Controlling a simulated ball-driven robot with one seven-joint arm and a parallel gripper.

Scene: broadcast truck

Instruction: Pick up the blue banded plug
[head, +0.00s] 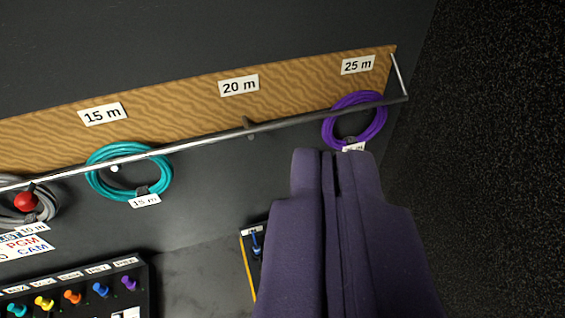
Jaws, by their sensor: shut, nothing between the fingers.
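My purple gripper (333,165) fills the lower right of the head view, its fingers together and empty. A small blue plug (256,242) sits left of the gripper, at the end of a dark, yellow-edged panel (247,268), under a small white label. The gripper hides part of this panel. Another blue plug (101,289) stands in a dark rack (143,285) at the lower left. Both look apart from the gripper. I cannot make out a band on either, so I cannot tell which is the blue banded plug.
A metal rail (215,138) crosses the view, with a purple cable coil (329,132), a teal coil (91,181) and a grey coil (48,205). The rack also holds teal, yellow, orange and purple plugs. A dark speckled wall (490,170) closes the right side.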

